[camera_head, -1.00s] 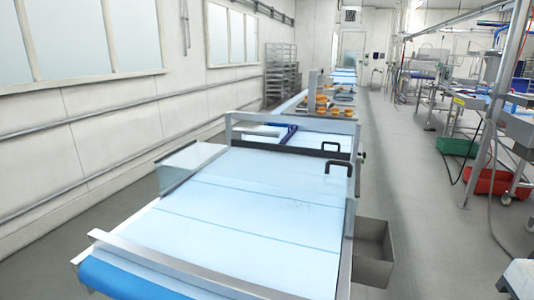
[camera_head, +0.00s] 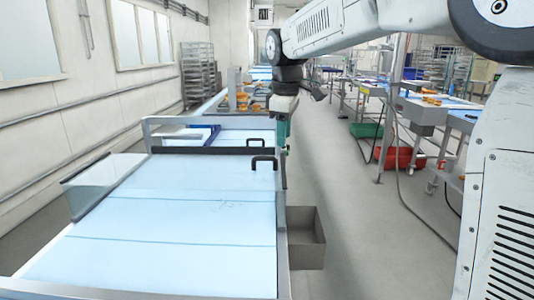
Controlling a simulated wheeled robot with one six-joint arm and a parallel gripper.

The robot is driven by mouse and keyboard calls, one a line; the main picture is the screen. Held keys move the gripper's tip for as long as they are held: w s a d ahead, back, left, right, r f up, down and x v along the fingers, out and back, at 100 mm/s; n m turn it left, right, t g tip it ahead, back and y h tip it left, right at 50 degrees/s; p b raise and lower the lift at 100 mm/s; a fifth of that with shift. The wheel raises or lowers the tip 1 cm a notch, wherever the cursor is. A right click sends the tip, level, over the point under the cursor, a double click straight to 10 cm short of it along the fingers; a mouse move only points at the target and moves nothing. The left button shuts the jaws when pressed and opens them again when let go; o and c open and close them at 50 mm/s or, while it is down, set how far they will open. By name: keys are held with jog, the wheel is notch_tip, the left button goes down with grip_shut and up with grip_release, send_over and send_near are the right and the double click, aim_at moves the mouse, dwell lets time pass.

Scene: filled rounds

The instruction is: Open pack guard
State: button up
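The guard is a clear panel (camera_head: 190,180) over the blue conveyor belt, with a dark bar along its far edge. A black handle (camera_head: 263,159) stands at its right end. A second black handle (camera_head: 257,142) shows just beyond, by the metal cross frame. The guard appears lowered, lying nearly flat. My gripper (camera_head: 284,132) hangs down from my arm at the right end of the cross frame, close to the handles. No contact with a handle can be made out. Its fingers are small and dark, and their opening cannot be told.
A grey open bin (camera_head: 305,238) hangs at the conveyor's right side. Grey floor is free to the right of it. Orange items (camera_head: 243,100) lie farther along the line. Green (camera_head: 366,130) and red (camera_head: 398,157) crates stand under benches at the right.

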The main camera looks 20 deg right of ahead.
aim_at(267, 158)
jog(key=w+a+f+n, duration=0.1)
jog(key=w+f+n, duration=0.2)
jog(key=w, duration=0.7)
jog(key=f, duration=0.2)
jog(key=w+f, duration=0.1)
jog(key=f, duration=0.2)
jog(key=w+f, duration=0.1)
jog(key=f, duration=0.1)
jog(key=shift+w+f, duration=0.15)
jog(key=shift+f, duration=0.15)
grip_shut()
